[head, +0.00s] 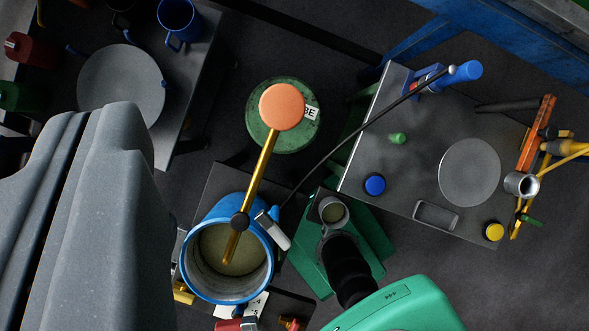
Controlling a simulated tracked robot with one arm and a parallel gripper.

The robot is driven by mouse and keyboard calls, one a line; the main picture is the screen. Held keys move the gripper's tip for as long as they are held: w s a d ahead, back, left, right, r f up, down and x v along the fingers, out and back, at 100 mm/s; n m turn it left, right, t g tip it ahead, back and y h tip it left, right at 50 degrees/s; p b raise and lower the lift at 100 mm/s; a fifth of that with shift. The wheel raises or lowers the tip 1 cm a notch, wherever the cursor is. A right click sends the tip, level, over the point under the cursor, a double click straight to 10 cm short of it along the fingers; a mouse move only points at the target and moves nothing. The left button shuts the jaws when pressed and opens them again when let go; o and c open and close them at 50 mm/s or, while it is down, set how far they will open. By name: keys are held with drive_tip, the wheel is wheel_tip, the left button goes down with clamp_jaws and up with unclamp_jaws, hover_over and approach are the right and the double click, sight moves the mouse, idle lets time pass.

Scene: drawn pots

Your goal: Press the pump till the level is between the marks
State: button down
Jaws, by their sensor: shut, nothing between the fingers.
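A blue pot (184,268) holds a dull olive liquid (245,250) in its wide mouth. No level marks can be made out on the inner wall. My gripper (95,115) is the large grey shape at the left, close to the camera. It is shut and empty. In the picture it is left of the pot and the knob, apart from both.
A green drum (262,132) stands below the knob. A black hose (360,125) runs from a grey table (400,185) to a nozzle (272,229) at the pot's rim. A green machine (395,308) with black bellows (345,268) is at bottom right. Dark floor shows between them.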

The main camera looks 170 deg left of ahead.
sight(283, 105)
drive_tip(key=d+f+m+g, duration=0.3)
drive_tip(key=f, duration=0.5)
drive_tip(key=w+d+f+m+g, duration=0.1)
drive_tip(key=d+f+m+g, duration=0.1)
drive_tip(key=f, duration=0.7)
drive_tip(key=d+g+p, duration=0.1)
drive_tip(key=g, duration=0.1)
drive_tip(key=shift+w+d+m+g+y, duration=0.3)
drive_tip(key=shift+m, duration=0.1)
drive_tip(key=shift+f, duration=0.15)
wheel_tip(283, 105, down, 14)
drive_tip(key=shift+r+p, duration=0.15)
drive_tip(key=shift+p, duration=0.15)
